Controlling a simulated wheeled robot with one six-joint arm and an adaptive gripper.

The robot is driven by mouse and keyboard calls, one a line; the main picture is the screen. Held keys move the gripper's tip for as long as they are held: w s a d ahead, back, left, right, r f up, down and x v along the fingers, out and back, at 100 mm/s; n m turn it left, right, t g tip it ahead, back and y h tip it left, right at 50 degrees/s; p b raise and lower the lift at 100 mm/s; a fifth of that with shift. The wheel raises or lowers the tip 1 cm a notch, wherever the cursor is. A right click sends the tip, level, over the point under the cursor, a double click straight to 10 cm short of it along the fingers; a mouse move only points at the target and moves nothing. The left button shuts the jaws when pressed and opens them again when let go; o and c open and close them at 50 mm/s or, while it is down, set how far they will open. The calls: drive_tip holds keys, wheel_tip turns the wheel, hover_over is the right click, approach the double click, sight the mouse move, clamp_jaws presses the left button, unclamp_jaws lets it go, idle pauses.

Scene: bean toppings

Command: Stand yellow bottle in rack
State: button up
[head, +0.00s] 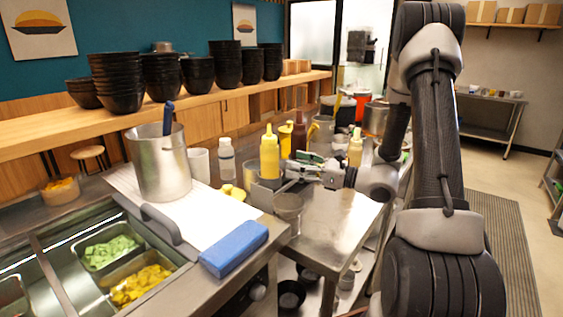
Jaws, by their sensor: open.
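A yellow squeeze bottle (270,154) stands upright, its lower end inside or behind the rim of a grey metal holder (263,184), which looks like the rack. I cannot tell how deep the bottle sits. My gripper (294,169) reaches in from the right, just right of the bottle and level with its lower part. Its jaws are open, and I see nothing held in them. Whether a fingertip touches the bottle is too small to tell. Another yellow bottle (355,149) stands behind my wrist, and a third (285,140) stands farther back.
A brown-red bottle (299,133) stands behind the gripper. A metal bowl (288,206) is in front of it.

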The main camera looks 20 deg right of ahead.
drive_tip(key=s+a+r+n+g+h, duration=0.25)
drive_tip(key=s+n+g, duration=0.45)
drive_tip(key=s, duration=0.4)
drive_tip(key=s+a+r+n+g+h, duration=0.1)
drive_tip(key=s+a+r+n+g, duration=0.15)
drive_tip(key=s+n+g, duration=0.5)
drive_tip(key=s+d+r+n+t+h, duration=0.2)
drive_tip(key=s+d+n+t+h, duration=0.1)
drive_tip(key=s+d+n+h, duration=0.1)
drive_tip(key=s+d+r+n+t+h, duration=0.3)
drive_tip(key=s+d+n+h, duration=0.2)
drive_tip(key=d, duration=0.4)
drive_tip(key=n+h, duration=0.1)
drive_tip(key=n, duration=0.1)
drive_tip(key=shift+s+r+n+t, duration=0.3)
drive_tip(key=shift+r+n+t, duration=0.05)
